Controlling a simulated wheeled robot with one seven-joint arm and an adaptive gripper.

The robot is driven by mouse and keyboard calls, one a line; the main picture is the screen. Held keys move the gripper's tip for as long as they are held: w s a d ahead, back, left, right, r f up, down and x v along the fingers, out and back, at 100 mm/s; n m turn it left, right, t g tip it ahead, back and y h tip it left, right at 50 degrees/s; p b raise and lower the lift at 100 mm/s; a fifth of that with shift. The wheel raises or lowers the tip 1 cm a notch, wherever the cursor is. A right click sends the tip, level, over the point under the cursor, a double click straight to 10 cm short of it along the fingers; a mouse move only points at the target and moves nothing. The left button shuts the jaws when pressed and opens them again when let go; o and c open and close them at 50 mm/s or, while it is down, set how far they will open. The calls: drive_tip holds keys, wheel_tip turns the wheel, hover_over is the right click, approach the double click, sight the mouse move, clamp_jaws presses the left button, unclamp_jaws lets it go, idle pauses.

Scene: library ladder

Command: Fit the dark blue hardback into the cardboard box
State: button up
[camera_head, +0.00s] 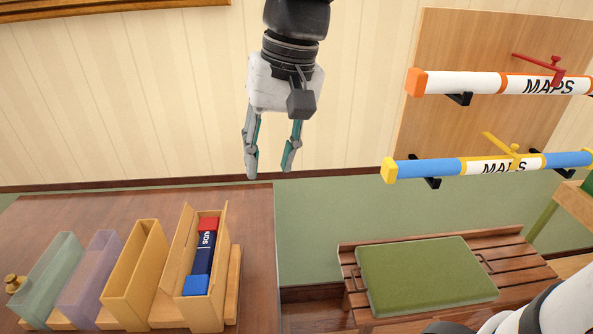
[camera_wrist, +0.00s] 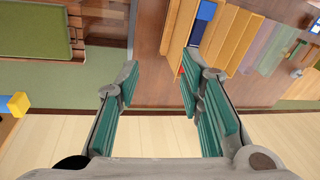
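The cardboard box (camera_head: 181,274) stands open-topped with raised flaps at the right end of a row of bins. A dark blue book (camera_head: 203,260) lettered in white sits inside it, between a red part and a brighter blue part. Whether these are separate pieces is unclear. My gripper (camera_head: 270,172) is open and empty, hanging above and to the right of the box, apart from it. In the wrist view its two teal-padded fingers (camera_wrist: 160,85) are spread with nothing between them. The box (camera_wrist: 180,32) shows there beyond the right finger, partly hidden by it.
Tan (camera_head: 133,275), lilac (camera_head: 90,275) and pale green (camera_head: 46,275) bins stand left of the box. A brass weight (camera_head: 14,283) is at far left. A green-cushioned bench (camera_head: 425,275) and wall-mounted map tubes (camera_head: 500,84) are at right. Open air surrounds the gripper.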

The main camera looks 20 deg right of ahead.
drive_tip(key=s+d+f+n+t+h, duration=0.1)
drive_tip(key=s+d+t, duration=0.3)
drive_tip(key=s, duration=0.6)
drive_tip(key=shift+s+d+f+n+h, duration=0.25)
drive_tip(key=shift+f+n+h, duration=0.1)
drive_tip(key=shift+n+h, duration=0.05)
idle(0.5)
